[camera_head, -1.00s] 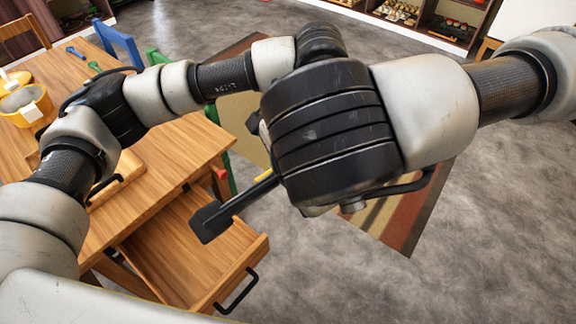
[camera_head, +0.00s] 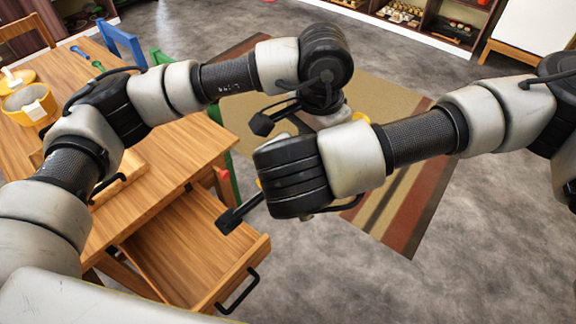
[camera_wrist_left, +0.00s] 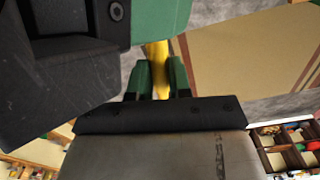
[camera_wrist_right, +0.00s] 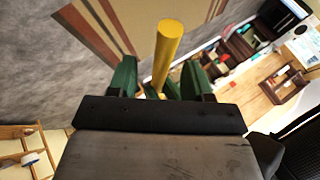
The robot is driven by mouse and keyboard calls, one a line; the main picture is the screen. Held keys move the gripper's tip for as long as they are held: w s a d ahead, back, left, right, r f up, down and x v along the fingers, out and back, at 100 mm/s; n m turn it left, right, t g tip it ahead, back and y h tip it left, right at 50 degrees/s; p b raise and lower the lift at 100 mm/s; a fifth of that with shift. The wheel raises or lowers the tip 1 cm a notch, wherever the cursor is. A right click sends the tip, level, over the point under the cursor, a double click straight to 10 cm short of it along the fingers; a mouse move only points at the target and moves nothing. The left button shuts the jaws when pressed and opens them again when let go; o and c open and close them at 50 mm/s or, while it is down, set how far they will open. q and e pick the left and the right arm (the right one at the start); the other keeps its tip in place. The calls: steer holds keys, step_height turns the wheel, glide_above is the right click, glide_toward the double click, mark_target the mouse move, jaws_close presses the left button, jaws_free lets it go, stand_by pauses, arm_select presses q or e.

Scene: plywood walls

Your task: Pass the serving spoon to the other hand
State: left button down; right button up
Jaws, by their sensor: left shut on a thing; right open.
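The yellow serving spoon (camera_wrist_left: 161,78) sits between the green fingers of my left gripper (camera_wrist_left: 160,78), which is shut on it. In the right wrist view a yellow cylindrical part of the spoon (camera_wrist_right: 167,50) stands between the fingers of my right gripper (camera_wrist_right: 158,80), which is open with a gap beside the spoon. The large dark and green parts at the top of the left wrist view look like my right gripper, very close. The spoon's bowl cannot be made out.
A wooden table (camera_head: 150,180) with an open drawer (camera_head: 190,250) stands at left. A yellow pot (camera_head: 28,103) and blue and green utensils are on it. Blue and green chairs stand beside it. A striped rug (camera_head: 400,205) lies on open grey floor; shelves (camera_head: 440,20) are behind.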

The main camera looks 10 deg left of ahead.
steer(key=shift+w+f, duration=0.3)
steer(key=shift+f, duration=0.05)
jaws_close()
arm_select(q)
steer(key=c, duration=1)
jaws_free()
steer(key=shift+o, duration=0.2)
